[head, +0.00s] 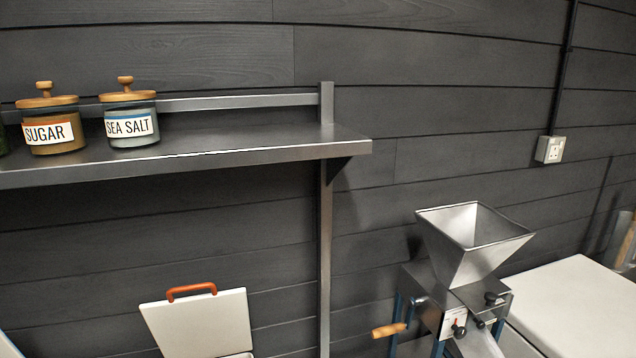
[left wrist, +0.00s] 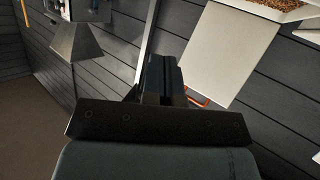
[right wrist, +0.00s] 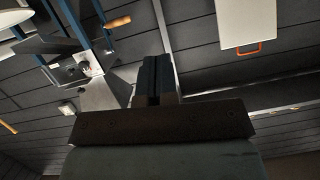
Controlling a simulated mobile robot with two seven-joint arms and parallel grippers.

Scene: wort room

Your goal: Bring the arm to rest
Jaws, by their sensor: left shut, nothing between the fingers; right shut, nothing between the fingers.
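My left gripper (left wrist: 160,75) shows in the left wrist view with its dark fingers together and nothing between them. My right gripper (right wrist: 157,75) shows in the right wrist view, also shut and empty. Neither gripper touches anything that I can see. Neither arm shows in the head view.
A metal shelf (head: 220,145) holds a sugar jar (head: 50,133) and a sea salt jar (head: 131,127). A white lid (head: 198,325) with an orange handle stands open below. A mill with a metal hopper (head: 470,245) stands at right beside a white surface (head: 575,300).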

